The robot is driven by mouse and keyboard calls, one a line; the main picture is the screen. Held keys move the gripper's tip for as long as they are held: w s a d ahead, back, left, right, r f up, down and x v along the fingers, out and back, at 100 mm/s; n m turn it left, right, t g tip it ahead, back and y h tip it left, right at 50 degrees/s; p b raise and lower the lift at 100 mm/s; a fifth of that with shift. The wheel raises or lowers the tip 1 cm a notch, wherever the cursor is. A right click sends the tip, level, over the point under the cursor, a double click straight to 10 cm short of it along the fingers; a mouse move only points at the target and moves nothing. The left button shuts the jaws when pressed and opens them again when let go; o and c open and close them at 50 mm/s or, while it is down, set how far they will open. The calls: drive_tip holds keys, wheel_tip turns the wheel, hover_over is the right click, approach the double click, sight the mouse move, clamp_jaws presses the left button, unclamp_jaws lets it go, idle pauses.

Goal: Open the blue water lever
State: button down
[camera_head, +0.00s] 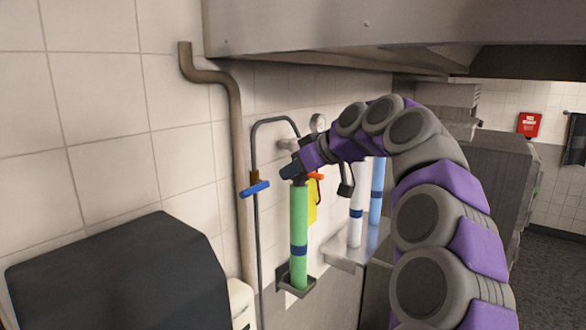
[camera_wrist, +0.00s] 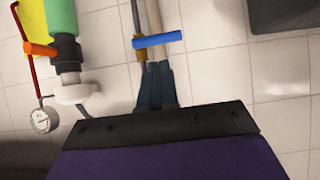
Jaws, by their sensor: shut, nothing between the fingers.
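The blue water lever (camera_head: 255,189) is a short bar set across a thin grey pipe with a brass fitting on the tiled wall. It lies crosswise, slightly tilted. It also shows in the wrist view (camera_wrist: 158,40), above my fingertips. My gripper (camera_head: 291,170) is to the right of the lever in the head view, in front of the top of the green cylinder.
A green cylinder (camera_head: 299,225) stands on a small wall bracket, with an orange handle (camera_wrist: 40,49) and a gauge (camera_wrist: 43,119) near it. A black box (camera_head: 120,275) is at lower left. A metal hood (camera_head: 330,30) hangs overhead. A thick brown pipe (camera_head: 238,150) runs beside the lever.

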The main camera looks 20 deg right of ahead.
sight(255, 191)
drive_tip(key=p+x, duration=0.1)
drive_tip(key=x, duration=0.3)
drive_tip(key=a+x, duration=0.1)
drive_tip(key=x, duration=0.4)
drive_tip(key=shift+w+a+p, duration=0.1)
drive_tip(key=shift+p, duration=0.3)
drive_tip(key=shift+w+a+f, duration=0.1)
drive_tip(key=shift+w+f, duration=0.15)
drive_tip(key=shift+w, duration=0.15)
drive_tip(key=shift+f, duration=0.1)
drive_tip(key=shift+d, duration=0.25)
drive_tip(key=shift+a+f, duration=0.1)
drive_tip(key=shift+a, duration=0.05)
